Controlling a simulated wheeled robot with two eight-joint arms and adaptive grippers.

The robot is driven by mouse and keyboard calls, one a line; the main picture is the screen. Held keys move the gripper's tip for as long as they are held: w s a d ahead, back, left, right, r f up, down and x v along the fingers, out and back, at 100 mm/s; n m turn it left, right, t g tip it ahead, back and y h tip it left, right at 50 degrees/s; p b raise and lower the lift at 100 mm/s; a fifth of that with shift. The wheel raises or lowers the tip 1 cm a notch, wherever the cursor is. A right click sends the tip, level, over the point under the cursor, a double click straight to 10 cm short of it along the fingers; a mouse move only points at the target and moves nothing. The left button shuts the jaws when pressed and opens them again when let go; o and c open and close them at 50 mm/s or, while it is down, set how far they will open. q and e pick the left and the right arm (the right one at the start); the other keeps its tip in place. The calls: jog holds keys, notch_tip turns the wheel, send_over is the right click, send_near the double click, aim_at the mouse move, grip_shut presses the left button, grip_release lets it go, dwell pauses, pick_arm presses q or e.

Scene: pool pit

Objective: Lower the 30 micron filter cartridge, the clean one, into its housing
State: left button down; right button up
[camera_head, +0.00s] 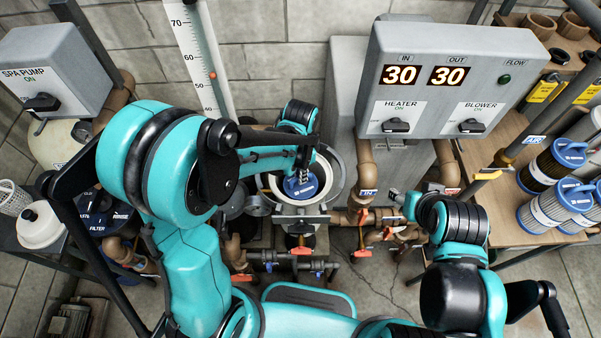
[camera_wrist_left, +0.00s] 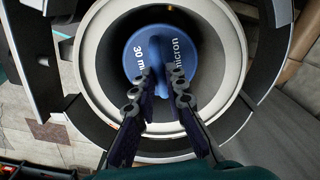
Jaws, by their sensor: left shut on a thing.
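The 30 micron cartridge (camera_wrist_left: 137,48) shows its blue cap with white lettering in the left wrist view. In the head view its blue cap (camera_head: 308,186) shows inside the round opening of the housing (camera_head: 336,181). The housing's pale rim (camera_wrist_left: 88,60) surrounds the cap in the wrist view, with a dark gap around it. My left gripper (camera_wrist_left: 160,77) is shut on the cap's raised handle; it also shows in the head view (camera_head: 303,171). The cartridge body is hidden under the cap. My right gripper (camera_head: 394,196) is right of the housing, away from it; its finger opening is unclear.
Several cartridges (camera_head: 546,214) stand on the wooden bench at right. A control box (camera_head: 452,87) reads 30 IN and 30 OUT. Brown pipes and orange-handled valves (camera_head: 302,250) crowd the housing's front and right.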

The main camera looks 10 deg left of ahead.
dwell(0.7)
pick_arm(q)
jog(key=c, duration=1.5)
grip_release()
jog(key=shift+o, duration=0.3)
notch_tip(320, 180, up, 12)
jog(key=p, duration=0.8)
